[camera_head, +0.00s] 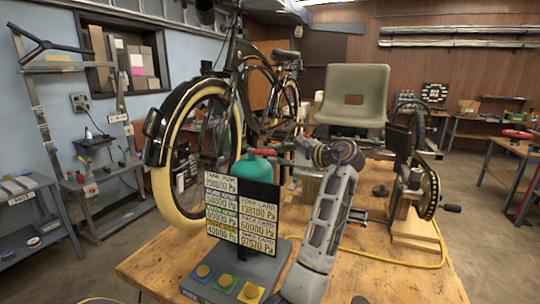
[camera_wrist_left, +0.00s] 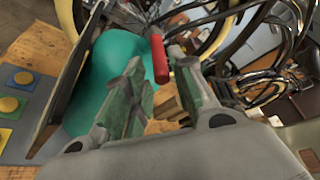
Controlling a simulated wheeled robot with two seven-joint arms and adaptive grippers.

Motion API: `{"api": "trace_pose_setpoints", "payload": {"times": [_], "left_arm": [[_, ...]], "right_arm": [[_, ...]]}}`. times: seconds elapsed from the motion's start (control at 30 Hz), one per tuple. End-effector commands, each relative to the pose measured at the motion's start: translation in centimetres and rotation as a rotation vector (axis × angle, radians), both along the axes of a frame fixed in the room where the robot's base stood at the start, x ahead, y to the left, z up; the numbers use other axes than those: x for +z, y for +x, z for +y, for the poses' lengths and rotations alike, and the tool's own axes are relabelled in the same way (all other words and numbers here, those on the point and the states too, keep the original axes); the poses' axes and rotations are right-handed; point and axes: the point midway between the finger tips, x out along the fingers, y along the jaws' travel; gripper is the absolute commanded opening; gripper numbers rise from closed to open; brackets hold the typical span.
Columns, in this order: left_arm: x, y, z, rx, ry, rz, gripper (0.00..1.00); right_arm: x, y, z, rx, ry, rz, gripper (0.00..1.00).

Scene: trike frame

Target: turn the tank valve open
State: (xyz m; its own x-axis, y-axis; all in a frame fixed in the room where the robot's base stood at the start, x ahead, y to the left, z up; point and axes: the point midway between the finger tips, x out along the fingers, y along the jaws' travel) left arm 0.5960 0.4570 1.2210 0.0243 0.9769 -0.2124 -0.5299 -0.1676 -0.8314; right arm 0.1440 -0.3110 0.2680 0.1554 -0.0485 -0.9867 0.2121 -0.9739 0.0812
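The teal tank (camera_head: 256,168) stands on the wooden bench behind a dark sign panel, which hides its lower part. A red valve handle (camera_head: 262,152) sticks out sideways at its top. My left gripper (camera_head: 285,151) is at the right end of the handle. In the left wrist view the tank (camera_wrist_left: 108,75) is at the left. The red handle (camera_wrist_left: 158,60) points into the gap between the fingertips of my left gripper (camera_wrist_left: 160,67). The fingers look apart, with room beside the handle; contact is not clear. My right gripper is not in view.
A panel of pressure labels (camera_head: 228,215) and a button box (camera_head: 235,277) stand in front of the tank. A bicycle (camera_head: 198,150) is behind it. A grey seat (camera_head: 353,92) and a chain wheel (camera_head: 429,193) are to the right. A yellow cable lies on the bench.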

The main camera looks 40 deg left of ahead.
Motion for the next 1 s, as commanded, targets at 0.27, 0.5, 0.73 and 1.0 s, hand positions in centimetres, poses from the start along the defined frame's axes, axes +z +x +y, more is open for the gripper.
{"api": "trace_pose_setpoints", "payload": {"times": [0.27, 0.5, 0.73, 1.0], "left_arm": [[-0.7, 0.1, 3.2, 0.001, 0.001, 0.001, 0.26], [-1.0, 0.1, 4.4, 0.0, 0.0, 0.0, 0.26], [-1.0, 0.1, 4.5, 0.0, 0.0, 0.0, 0.26], [-1.0, 0.1, 4.5, 0.0, 0.0, 0.0, 0.0]], "right_arm": [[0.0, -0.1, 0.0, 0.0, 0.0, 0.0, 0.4], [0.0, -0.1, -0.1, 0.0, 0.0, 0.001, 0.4], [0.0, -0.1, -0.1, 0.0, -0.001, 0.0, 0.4], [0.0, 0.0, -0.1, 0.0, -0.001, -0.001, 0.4]]}}
